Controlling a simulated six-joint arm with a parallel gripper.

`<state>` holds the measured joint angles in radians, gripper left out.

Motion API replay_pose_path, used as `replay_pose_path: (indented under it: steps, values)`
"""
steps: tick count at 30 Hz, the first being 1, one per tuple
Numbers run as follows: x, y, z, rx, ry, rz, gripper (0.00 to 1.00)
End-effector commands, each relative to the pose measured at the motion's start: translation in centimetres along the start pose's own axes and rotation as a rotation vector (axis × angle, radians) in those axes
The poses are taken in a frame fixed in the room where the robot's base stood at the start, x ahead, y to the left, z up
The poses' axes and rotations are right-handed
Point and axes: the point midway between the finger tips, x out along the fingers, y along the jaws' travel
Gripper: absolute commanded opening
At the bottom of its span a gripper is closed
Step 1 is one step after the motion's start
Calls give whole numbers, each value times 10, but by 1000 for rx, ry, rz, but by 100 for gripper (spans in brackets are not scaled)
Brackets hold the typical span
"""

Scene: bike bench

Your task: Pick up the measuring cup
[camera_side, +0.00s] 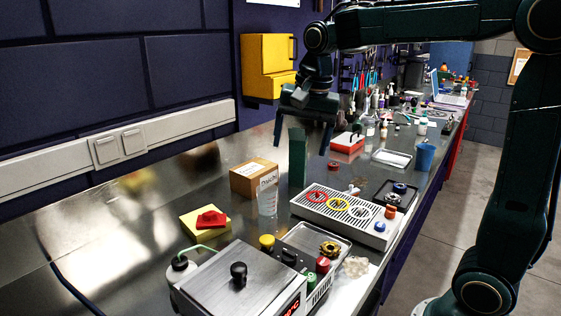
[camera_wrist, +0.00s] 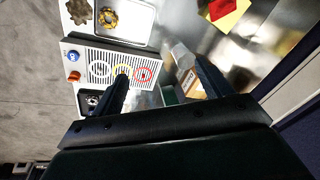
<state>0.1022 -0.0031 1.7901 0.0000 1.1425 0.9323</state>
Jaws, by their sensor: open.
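The measuring cup (camera_side: 267,202) is a clear cup with markings, upright on the metal bench in front of a small cardboard box. In the wrist view a pale, see-through shape that looks like the cup (camera_wrist: 181,55) lies just left of the right finger, beside the box. My gripper (camera_side: 300,149) is open and empty, above and behind the cup in the side view. Its two fingers also show spread in the wrist view (camera_wrist: 161,70). Neither finger appears to touch the cup.
The cardboard box (camera_side: 247,180) and a dark green block (camera_side: 297,165) stand close to the cup. A perforated white tray with coloured rings (camera_side: 330,213) is to its right. A steel-lidded device (camera_side: 215,279) is in front. A yellow pad (camera_side: 190,222) bears a red object (camera_side: 211,218). Bench to the left is clear.

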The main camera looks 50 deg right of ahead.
Motion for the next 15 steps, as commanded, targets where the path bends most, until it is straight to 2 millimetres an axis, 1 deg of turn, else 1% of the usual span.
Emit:
replay_pose_path:
  steps: [1,6,11,15]
  values:
    - [6,-8,-9,48,-8,14,78]
    - [26,-30,-35,226,-29,58,78]
    - [49,-48,-59,394,-44,102,78]
    - [73,-61,-78,539,-52,143,78]
